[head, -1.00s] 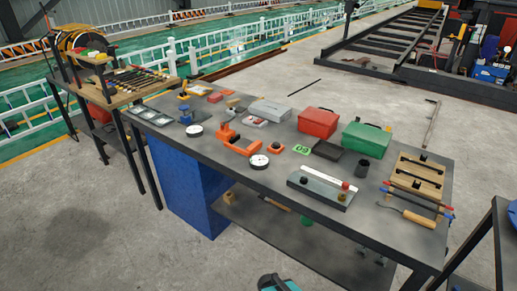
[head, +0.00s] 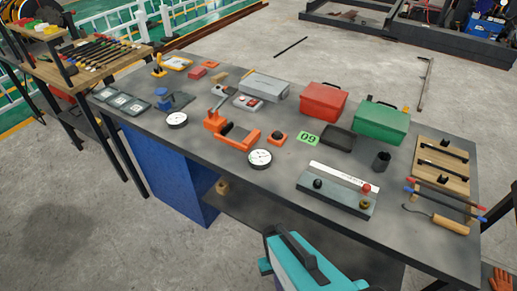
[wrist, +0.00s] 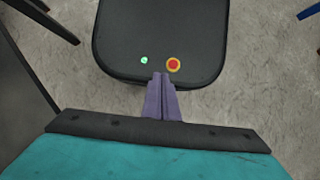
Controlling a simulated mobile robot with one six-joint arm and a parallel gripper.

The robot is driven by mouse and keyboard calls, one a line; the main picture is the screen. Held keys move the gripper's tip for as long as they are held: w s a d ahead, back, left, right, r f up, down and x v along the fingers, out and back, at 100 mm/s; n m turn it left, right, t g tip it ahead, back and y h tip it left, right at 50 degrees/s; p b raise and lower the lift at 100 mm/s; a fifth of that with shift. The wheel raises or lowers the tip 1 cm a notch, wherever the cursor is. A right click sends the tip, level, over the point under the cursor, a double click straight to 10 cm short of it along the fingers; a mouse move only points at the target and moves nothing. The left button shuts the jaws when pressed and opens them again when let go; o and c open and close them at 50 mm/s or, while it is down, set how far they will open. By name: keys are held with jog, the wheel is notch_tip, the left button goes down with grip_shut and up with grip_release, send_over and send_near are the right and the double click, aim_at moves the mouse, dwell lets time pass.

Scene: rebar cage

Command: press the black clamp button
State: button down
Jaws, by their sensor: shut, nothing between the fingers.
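An orange clamp (head: 238,133) lies on the dark workbench. Beside it on the right is a small orange box with a dark round button (head: 277,136). A grey panel box (head: 337,192) nearer the front carries a black knob (head: 318,183) and a red knob (head: 366,188). I cannot tell for sure which dark button belongs to the clamp. My gripper (wrist: 162,80) shows in the wrist view with its purple fingers together and empty, pointing away from the bench items. In the head view only part of my teal arm shows at the bottom, and the fingertips are not visible.
The workbench (head: 225,165) also holds dial gauges (head: 260,158), a red case (head: 323,101), a green case (head: 375,120), a black cup (head: 381,161) and a wooden board with handles (head: 443,165). A side table with tools (head: 95,60) stands at the left. Concrete floor is open at the front left.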

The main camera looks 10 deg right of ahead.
jog(key=shift+w, duration=0.15)
notch_tip(320, 180, down, 32)
jog(key=w+t+b, duration=0.1)
jog(key=b, duration=3)
jog(key=shift+w, duration=0.3)
